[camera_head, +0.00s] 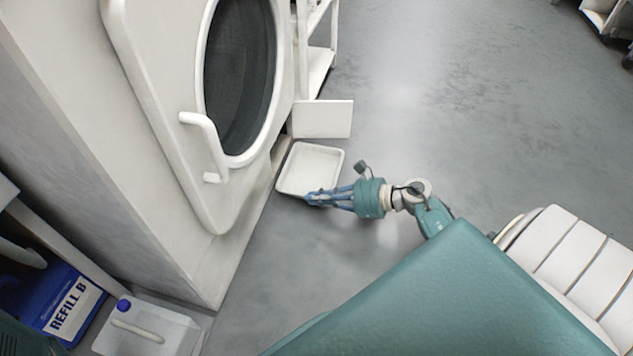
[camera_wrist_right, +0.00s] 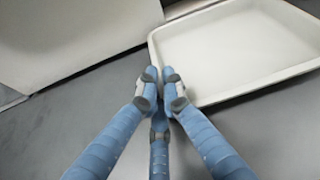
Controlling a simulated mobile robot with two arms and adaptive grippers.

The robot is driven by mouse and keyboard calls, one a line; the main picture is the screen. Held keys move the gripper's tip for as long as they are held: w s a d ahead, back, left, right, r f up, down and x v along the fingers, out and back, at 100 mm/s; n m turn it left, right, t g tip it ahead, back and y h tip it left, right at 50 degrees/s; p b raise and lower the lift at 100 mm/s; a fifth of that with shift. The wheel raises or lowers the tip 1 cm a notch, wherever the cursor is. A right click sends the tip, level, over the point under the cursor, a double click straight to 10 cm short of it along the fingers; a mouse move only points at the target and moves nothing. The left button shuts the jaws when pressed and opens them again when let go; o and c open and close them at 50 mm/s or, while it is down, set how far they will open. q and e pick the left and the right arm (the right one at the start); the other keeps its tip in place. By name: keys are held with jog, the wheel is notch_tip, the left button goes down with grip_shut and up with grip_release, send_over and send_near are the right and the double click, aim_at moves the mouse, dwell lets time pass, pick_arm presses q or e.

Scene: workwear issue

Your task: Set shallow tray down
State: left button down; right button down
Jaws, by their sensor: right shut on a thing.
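The shallow tray (camera_head: 311,167) is white, rectangular and low-rimmed, and looks roughly level just in front of the white machine. My right gripper (camera_head: 311,198) is shut on the tray's near rim. In the right wrist view the blue fingers of my right gripper (camera_wrist_right: 160,82) come together at the left corner of the tray (camera_wrist_right: 235,45). The tray's right part runs out of that view. I cannot tell whether its underside touches the floor. My left gripper is not in view.
The white machine (camera_head: 150,130) with a round dark window and a door handle (camera_head: 205,140) stands at the left. A white panel (camera_head: 323,119) is just beyond the tray. Jugs (camera_head: 150,330) stand at the lower left. The grey floor (camera_head: 450,110) is clear to the right.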

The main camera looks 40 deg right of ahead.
jog(key=shift+f, duration=0.5)
jog(key=c, duration=1.8)
grip_release()
jog(key=shift+c, duration=0.2)
jog(key=shift+f, duration=0.1)
jog(key=v, duration=1.2)
